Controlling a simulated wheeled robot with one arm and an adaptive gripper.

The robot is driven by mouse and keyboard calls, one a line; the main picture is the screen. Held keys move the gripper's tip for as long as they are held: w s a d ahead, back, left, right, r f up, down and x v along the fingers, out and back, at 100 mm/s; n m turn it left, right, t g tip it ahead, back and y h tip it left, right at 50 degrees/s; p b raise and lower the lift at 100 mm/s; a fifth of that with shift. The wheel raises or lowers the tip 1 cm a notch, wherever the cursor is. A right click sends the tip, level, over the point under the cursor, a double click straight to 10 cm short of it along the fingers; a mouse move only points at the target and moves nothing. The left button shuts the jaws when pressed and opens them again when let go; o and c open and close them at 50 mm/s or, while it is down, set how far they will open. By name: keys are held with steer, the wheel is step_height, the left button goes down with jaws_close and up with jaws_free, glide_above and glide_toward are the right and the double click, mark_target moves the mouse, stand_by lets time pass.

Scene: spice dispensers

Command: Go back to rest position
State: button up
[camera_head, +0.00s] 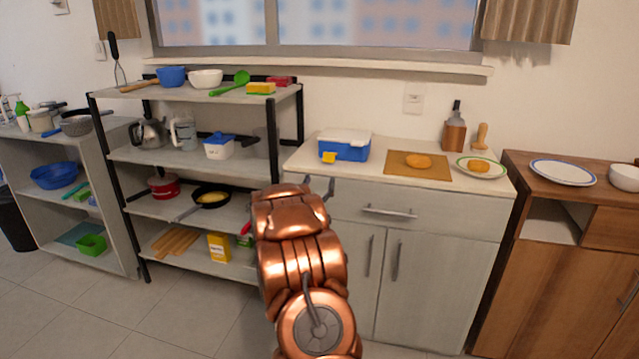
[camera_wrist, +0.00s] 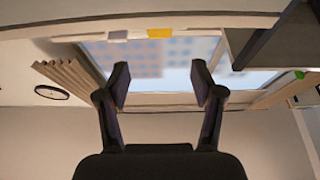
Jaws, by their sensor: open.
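My gripper (camera_wrist: 160,84) is open and empty in the wrist view, its two dark fingers spread well apart. Between and beyond the fingers are the window and the wall, with nothing held. In the head view my copper arm rises from the bottom middle. The dark gripper (camera_head: 320,187) shows only in part beyond its upper end, in front of the counter's left edge. The rest of the gripper is hidden behind the arm there.
A black-framed shelf (camera_head: 130,155) with kitchenware stands at the left. The counter (camera_head: 375,158) holds a blue and white box (camera_head: 345,146), a cutting board (camera_head: 400,172) and a plate (camera_head: 482,175) with food. A wooden cabinet (camera_head: 560,260) stands right. Floor (camera_head: 180,315) is clear at front left.

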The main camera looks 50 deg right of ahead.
stand_by(0.4)
steer(key=w+a+f+n+t+y, duration=0.25)
steer(key=w+a+y, duration=0.35)
steer(key=a, duration=0.4)
steer(key=w+a+f+n+t+y, duration=0.1)
steer(key=w+a+f+n+y, duration=0.15)
steer(key=w+a+y, duration=0.6)
steer(key=s+a+f+n+g+y, duration=0.15)
steer(key=s+a, duration=0.25)
steer(key=a, duration=0.4)
steer(key=s+a+f+n+g+y, duration=0.1)
steer(key=s+a+y, duration=0.15)
steer(key=a, duration=0.55)
steer(key=s+a+f+n+g+y, duration=0.15)
steer(key=s+a, duration=0.25)
steer(key=a, duration=0.4)
steer(key=s+a+n+g+y, duration=0.1)
steer(key=s+a+n+g, duration=0.25)
steer(key=s+a, duration=0.85)
steer(key=s+a+r+n+g, duration=0.2)
steer(key=s+g, duration=0.4)
steer(key=s, duration=1.6)
steer(key=s+p+v, duration=0.2)
steer(key=p+v, duration=0.8)
steer(key=s+r+p+v, duration=0.1)
steer(key=s+p+v, duration=0.1)
steer(key=p+v, duration=0.8)
steer(key=shift+s+d+r+m+t, duration=0.2)
steer(key=shift+s+r+m+t, duration=0.1)
steer(key=shift+s+r+m, duration=0.05)
